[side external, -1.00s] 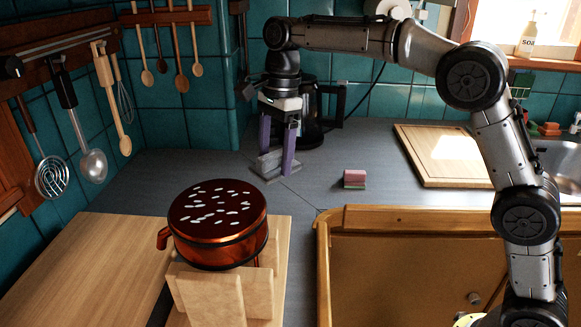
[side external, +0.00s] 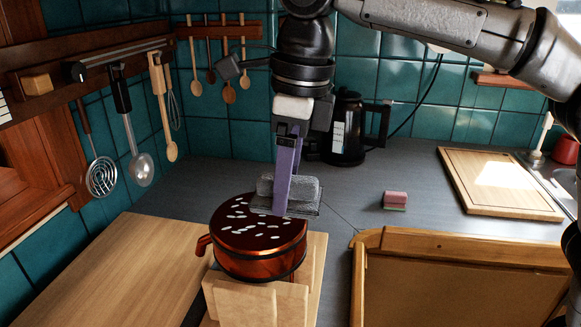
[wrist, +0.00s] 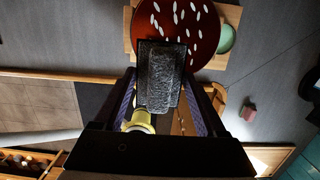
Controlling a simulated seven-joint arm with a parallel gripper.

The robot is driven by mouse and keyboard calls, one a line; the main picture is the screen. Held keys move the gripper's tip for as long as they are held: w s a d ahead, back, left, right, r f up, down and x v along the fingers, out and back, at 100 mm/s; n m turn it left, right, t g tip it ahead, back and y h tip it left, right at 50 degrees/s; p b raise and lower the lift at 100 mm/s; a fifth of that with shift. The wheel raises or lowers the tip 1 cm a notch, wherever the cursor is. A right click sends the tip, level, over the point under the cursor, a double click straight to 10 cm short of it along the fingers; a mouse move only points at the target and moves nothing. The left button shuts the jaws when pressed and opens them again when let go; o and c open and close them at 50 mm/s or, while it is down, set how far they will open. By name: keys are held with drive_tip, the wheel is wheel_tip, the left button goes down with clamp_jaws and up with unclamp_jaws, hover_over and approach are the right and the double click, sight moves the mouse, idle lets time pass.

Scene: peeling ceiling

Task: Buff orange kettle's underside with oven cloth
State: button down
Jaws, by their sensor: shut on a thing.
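The orange kettle (side external: 258,265) rests upside down on a wooden stand (side external: 262,302), its dark red underside (side external: 238,226) facing up with several white flecks. The underside also shows in the wrist view (wrist: 190,40). My gripper (side external: 284,205) is shut on the grey oven cloth (side external: 305,189), a flat pad with a thicker block on top. The cloth (wrist: 158,78) sits between the two purple fingers in the wrist view and overlaps the kettle's edge there. In the side view it is at the kettle's back right rim; I cannot tell whether it touches.
A pink and green sponge (side external: 395,200) lies on the grey counter. A black electric kettle (side external: 346,130) stands behind my gripper. A cutting board (side external: 500,182) lies at the right. Utensils (side external: 134,160) hang on the left wall. A wooden board (side external: 105,275) lies left of the stand.

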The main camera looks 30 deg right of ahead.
wheel_tip(320, 180, down, 3)
drive_tip(key=shift+f, duration=0.2)
drive_tip(key=shift+w+a+f, duration=0.15)
drive_tip(key=shift+w+a, duration=3.4)
drive_tip(key=c, duration=0.6)
unclamp_jaws()
clamp_jaws()
